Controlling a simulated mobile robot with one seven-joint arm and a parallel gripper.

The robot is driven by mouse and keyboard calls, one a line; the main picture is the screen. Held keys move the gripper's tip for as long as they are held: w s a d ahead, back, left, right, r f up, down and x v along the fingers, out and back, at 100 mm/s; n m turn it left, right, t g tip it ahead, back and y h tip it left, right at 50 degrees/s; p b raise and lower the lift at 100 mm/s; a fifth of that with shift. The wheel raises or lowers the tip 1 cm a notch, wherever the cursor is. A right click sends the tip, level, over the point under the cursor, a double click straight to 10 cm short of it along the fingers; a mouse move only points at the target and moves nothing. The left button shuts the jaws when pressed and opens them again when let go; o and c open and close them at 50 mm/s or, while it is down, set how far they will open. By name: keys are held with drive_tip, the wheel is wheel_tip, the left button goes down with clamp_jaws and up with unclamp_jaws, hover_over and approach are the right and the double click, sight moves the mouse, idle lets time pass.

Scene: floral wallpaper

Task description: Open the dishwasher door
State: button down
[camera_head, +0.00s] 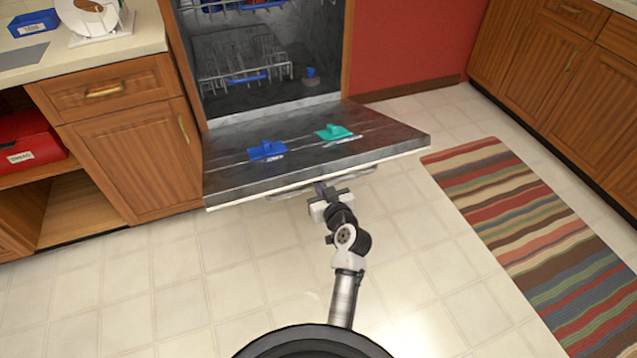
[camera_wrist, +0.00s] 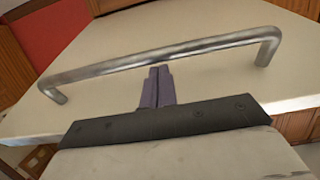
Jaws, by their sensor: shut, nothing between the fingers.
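The dishwasher door (camera_head: 300,150) is folded down and looks close to level, with the tub open behind it. Its inner face is up and carries a blue piece and a green piece. The door's silver bar handle (camera_wrist: 165,58) spans the wrist view on the pale outer face (camera_wrist: 215,75). My gripper (camera_wrist: 158,72) is shut, with its fingertips together just below the middle of the bar. Nothing shows between the fingers. In the head view my gripper (camera_head: 322,188) is at the door's front edge, partly under it. I cannot tell whether the fingers touch the bar.
Wooden cabinets (camera_head: 135,150) stand left of the dishwasher, with an open shelf holding a red box (camera_head: 28,142). More cabinets (camera_head: 530,60) stand at the right. A striped rug (camera_head: 530,240) lies on the right. The tiled floor (camera_head: 180,290) in front is clear.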

drive_tip(key=f+b, duration=0.2)
drive_tip(key=f, duration=0.1)
drive_tip(key=s+f+b, duration=0.1)
drive_tip(key=f+b, duration=0.1)
drive_tip(key=shift+s+d+f, duration=0.15)
drive_tip(key=shift+d+f, duration=0.05)
drive_tip(key=shift+f, duration=0.2)
drive_tip(key=shift+s, duration=0.1)
